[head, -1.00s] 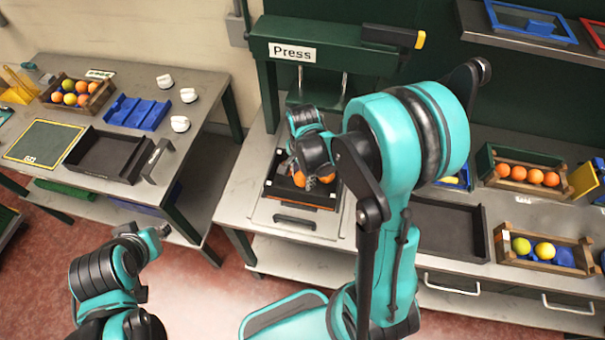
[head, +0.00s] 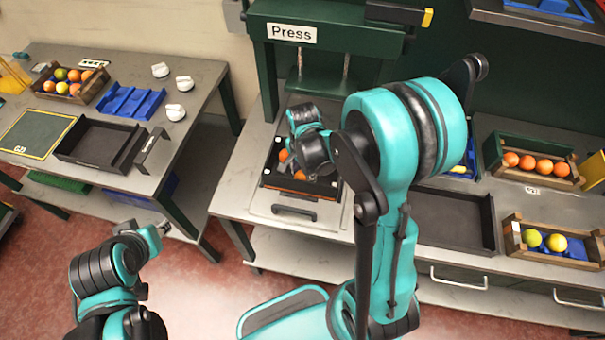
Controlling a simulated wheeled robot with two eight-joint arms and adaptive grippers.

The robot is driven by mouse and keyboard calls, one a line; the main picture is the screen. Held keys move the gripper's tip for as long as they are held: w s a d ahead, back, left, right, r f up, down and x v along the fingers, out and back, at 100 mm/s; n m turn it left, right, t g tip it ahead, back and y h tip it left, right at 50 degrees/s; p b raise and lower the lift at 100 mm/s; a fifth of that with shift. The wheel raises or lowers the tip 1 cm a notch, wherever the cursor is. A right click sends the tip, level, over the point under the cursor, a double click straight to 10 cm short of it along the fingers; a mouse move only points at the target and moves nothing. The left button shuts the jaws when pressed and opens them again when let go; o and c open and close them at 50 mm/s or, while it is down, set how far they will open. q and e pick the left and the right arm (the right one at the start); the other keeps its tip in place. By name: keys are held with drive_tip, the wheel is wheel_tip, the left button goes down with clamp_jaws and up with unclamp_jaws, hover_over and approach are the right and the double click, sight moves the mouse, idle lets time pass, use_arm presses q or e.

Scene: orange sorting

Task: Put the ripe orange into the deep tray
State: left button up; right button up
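My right gripper (head: 312,168) points down over a small black tray (head: 268,181) on the press bench. Oranges (head: 283,155) show in this tray beside and below the gripper. My wrist hides its fingertips and part of the tray, so I cannot tell whether it holds an orange. A black open tray (head: 98,159) lies on the left table, and a wider black tray (head: 450,243) lies on the right bench, partly behind my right arm. I cannot tell which is the deep tray. My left gripper (head: 158,230) is at the lower left, away from the tables, its fingers unclear.
The green press (head: 330,15) stands behind the small tray. A crate of mixed fruit (head: 48,94), a blue tray (head: 132,103) and white knobs (head: 175,112) are on the left table. Crates of oranges (head: 495,160) and yellow fruit (head: 513,240) stand at right. An open gap separates the tables.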

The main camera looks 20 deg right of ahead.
drive_tip(key=shift+o, duration=1.1)
drive_tip(key=shift+r+p, duration=3.25)
drive_tip(key=shift+r, duration=1.3)
drive_tip(key=shift+s+f, duration=0.1)
